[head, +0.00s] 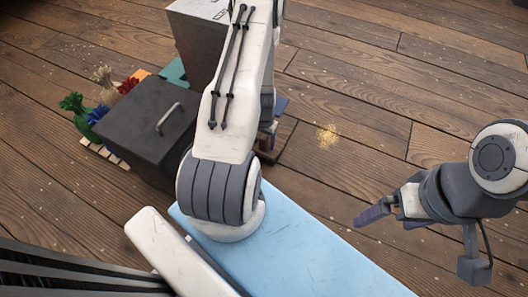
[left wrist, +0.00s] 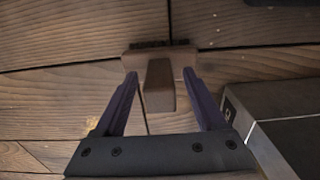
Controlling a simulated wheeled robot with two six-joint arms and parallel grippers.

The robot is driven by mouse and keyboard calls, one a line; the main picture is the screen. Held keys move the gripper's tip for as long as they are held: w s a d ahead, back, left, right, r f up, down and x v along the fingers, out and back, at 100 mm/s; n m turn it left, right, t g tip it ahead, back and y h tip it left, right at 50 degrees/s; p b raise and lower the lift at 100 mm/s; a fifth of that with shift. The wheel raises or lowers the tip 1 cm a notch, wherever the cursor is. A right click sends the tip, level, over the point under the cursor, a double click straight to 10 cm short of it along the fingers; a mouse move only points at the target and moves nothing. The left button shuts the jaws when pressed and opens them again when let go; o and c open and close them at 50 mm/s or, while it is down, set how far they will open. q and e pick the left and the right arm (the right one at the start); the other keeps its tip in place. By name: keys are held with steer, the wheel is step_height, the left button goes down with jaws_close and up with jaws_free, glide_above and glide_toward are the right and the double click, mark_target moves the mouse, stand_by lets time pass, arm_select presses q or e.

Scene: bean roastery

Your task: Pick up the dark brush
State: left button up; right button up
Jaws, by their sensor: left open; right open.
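The brush (left wrist: 159,88) shows in the left wrist view, with a brown handle, a wider head and dark bristles along its far edge. It appears to lie on the plank floor. My left gripper (left wrist: 160,76) is open. Its two purple fingers stand on either side of the handle, with visible gaps and no clear contact. How high the fingers are above the floor I cannot tell. In the head view my left arm hides the brush and most or all of this gripper. My right gripper (head: 392,215) is open and empty at the right of the head view.
A dark bin (head: 150,130) with a handle and a grey box (head: 195,35) stand left of my left arm. A grey box (left wrist: 285,120) is close by the right finger in the left wrist view. Golden grains (head: 328,136) lie on otherwise open floor.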

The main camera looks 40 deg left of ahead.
arm_select(q)
steer(key=shift+f+b, duration=0.5)
steer(key=shift+f, duration=0.4)
arm_select(e)
steer(key=shift+f, duration=0.9)
arm_select(q)
steer(key=shift+r, duration=0.1)
jaws_close()
